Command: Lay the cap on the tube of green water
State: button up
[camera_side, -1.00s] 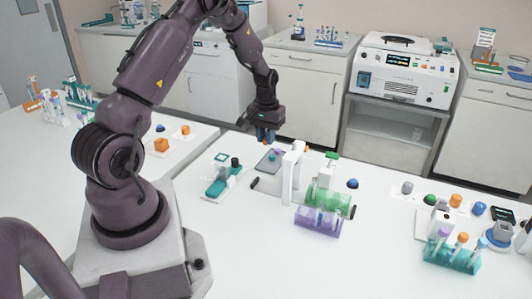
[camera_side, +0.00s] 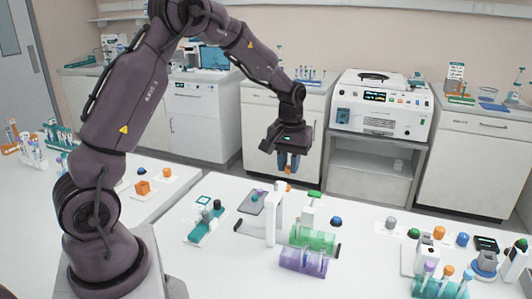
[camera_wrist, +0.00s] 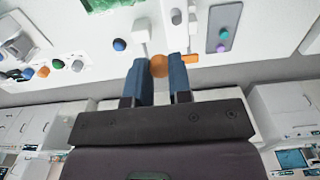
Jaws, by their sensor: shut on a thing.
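My gripper (camera_side: 289,165) is shut on an orange cap (camera_side: 288,171) and holds it in the air near the white post (camera_side: 273,222). In the wrist view the orange cap (camera_wrist: 159,66) sits between the blue fingertips of my gripper (camera_wrist: 162,70). A clear green rack (camera_side: 312,239) stands beyond a clear purple rack (camera_side: 303,261), right of the post.
Loose caps lie at the right, among them a grey one (camera_side: 391,222) and a green one (camera_side: 413,233). A teal rack (camera_side: 440,288) holds capped tubes at the front right. A grey tray (camera_side: 252,202) lies left of the post.

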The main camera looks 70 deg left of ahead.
send_near(298, 217)
jog(key=shift+f, duration=3.3)
jog(key=shift+f, duration=0.15)
jog(key=o, duration=0.8)
jog(key=shift+o, duration=0.2)
notch_tip(298, 217, up, 13)
